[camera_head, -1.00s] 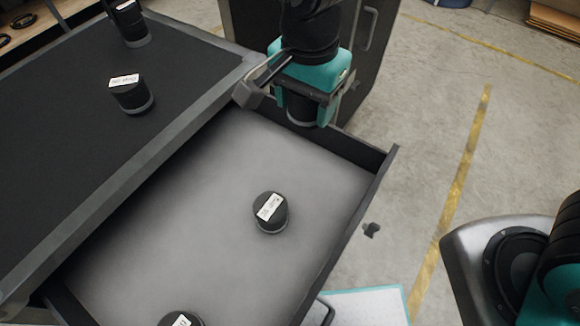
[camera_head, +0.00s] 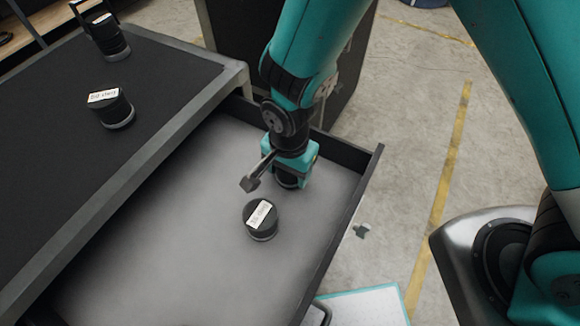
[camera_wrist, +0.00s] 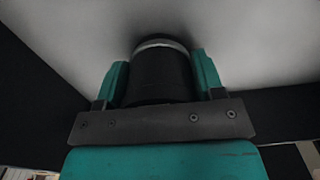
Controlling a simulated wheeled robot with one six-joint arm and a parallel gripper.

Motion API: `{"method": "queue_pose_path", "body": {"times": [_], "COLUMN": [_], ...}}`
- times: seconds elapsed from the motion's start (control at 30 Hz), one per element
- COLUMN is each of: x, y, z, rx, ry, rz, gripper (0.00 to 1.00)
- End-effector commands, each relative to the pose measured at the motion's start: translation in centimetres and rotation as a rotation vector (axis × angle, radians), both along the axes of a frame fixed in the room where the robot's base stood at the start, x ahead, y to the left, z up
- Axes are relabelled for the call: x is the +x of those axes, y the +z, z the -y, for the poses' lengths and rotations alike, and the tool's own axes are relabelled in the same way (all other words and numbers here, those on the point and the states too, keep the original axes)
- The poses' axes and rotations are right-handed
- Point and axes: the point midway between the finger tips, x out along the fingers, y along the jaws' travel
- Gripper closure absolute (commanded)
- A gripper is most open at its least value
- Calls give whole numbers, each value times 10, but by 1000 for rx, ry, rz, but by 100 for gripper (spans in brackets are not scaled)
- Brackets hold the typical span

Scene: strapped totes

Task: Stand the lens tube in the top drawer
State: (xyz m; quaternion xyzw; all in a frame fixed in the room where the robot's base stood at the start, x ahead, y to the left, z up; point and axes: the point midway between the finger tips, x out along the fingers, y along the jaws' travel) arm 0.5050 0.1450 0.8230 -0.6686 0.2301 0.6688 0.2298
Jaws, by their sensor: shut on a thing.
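My gripper (camera_head: 288,180) is shut on a black lens tube, which shows in the wrist view (camera_wrist: 160,78) between the two teal fingers. The tube has a pale ring at its far end and looks upright. It is inside the open top drawer (camera_head: 362,185), near the back right corner, with the grey floor around it. A dark shadow lies at the tube's far end; I cannot tell whether it touches the floor. In the head view my gripper mostly hides the tube.
A black labelled cylinder (camera_head: 262,226) stands in the drawer just in front of my gripper. Two more labelled cylinders stand on the black cabinet top, one nearer (camera_head: 116,112) and one farther (camera_head: 108,40). The drawer's left and front floor is clear where visible.

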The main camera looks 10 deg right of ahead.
Motion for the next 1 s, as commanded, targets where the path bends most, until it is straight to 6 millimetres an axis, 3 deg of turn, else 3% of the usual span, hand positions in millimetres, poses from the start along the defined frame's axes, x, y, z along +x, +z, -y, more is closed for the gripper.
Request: {"method": "queue_pose_path", "body": {"times": [0.3,0.33,0.4,0.43,0.77,1.0], "x": [0,0,0,0,1,1], "y": [-4,-2,-2,-2,4,46], "z": [0,0,0,0,0,-1], "rx": [1,1,1,1,2,6], "ry": [0,0,0,0,0,0], "rz": [1,1,1,1,1,6], "gripper": [70,31,15,12,12,12]}}
